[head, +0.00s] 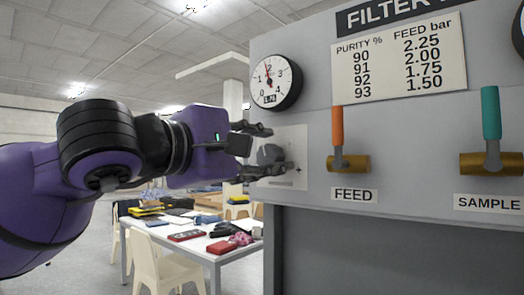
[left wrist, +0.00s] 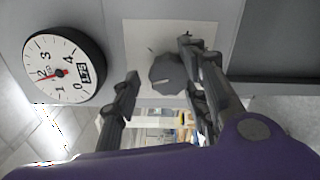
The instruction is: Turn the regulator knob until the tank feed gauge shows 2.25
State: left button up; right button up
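The regulator knob (head: 270,155) is a dark grey knob on a pale plate on the panel. In the left wrist view the knob (left wrist: 168,73) lies between my left gripper's fingers, nearer the right one; I cannot tell whether that finger touches it. My left gripper (head: 276,150) is open, with one finger above the knob and one below in the head view. The round white gauge (head: 275,82) is above the knob; its red needle is just under 2 and its small display reads about 1.75. The gauge also shows in the left wrist view (left wrist: 66,70). My right gripper is out of view.
An orange FEED lever (head: 337,128) and a teal SAMPLE lever (head: 491,115) stand upright to the right on brass valves. A purity and feed chart (head: 400,60) is above them. Behind my arm are a cluttered table (head: 212,255) and pale chairs.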

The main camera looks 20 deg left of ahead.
pick_arm(q)
jog(key=shift+f, duration=0.1)
jog(key=v, duration=1.2)
dwell(0.4)
